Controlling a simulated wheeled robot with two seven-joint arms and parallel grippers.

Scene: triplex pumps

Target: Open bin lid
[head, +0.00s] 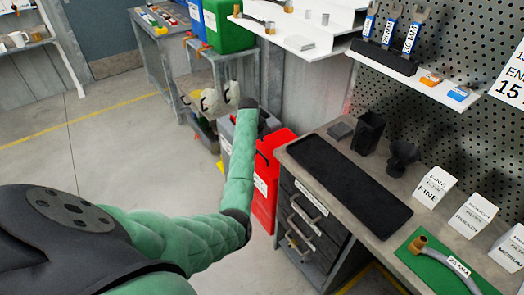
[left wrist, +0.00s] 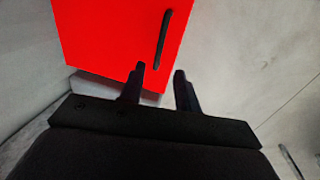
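A red bin (head: 264,190) with a white label stands on the floor left of the workbench; my left forearm covers part of it. A red panel (left wrist: 100,35) with a dark bar-shaped handle (left wrist: 162,38) fills the top of the left wrist view. My left gripper (left wrist: 160,75) is open and empty, its two dark fingers apart just below the handle, not closed on it. In the head view my green-sleeved left arm reaches up over the bin, with the dark gripper (head: 267,122) at its end; its fingertips are hard to make out. My right gripper is not in view.
A grey bin (head: 226,130) stands behind the red one. The workbench (head: 400,200) on the right holds a black tray (head: 335,185), dark cups and white filter boxes. A metal drawer cabinet (head: 310,235) is below it. Open floor (head: 100,140) lies to the left.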

